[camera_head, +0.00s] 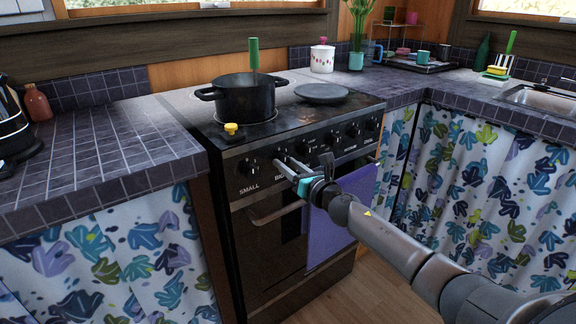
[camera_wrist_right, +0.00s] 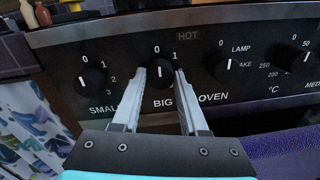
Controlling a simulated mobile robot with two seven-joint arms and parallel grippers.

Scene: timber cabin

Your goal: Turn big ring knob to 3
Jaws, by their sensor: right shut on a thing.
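The big ring knob (camera_wrist_right: 160,80) is a black knob on the stove's front panel, above the label BIG. Its white mark points up, close to the 0. My right gripper (camera_wrist_right: 162,80) has one finger on each side of this knob and is shut on it. In the head view the right gripper (camera_head: 284,164) reaches the panel from the right, and its fingers largely hide the knob. My left gripper is not in view.
The small ring knob (camera_wrist_right: 91,80) is left of the held knob; the oven knob (camera_wrist_right: 228,68) is to its right. A black pot (camera_head: 246,98) and a grey lid-like disc (camera_head: 321,93) sit on the stove. A purple towel (camera_head: 335,225) hangs below the panel.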

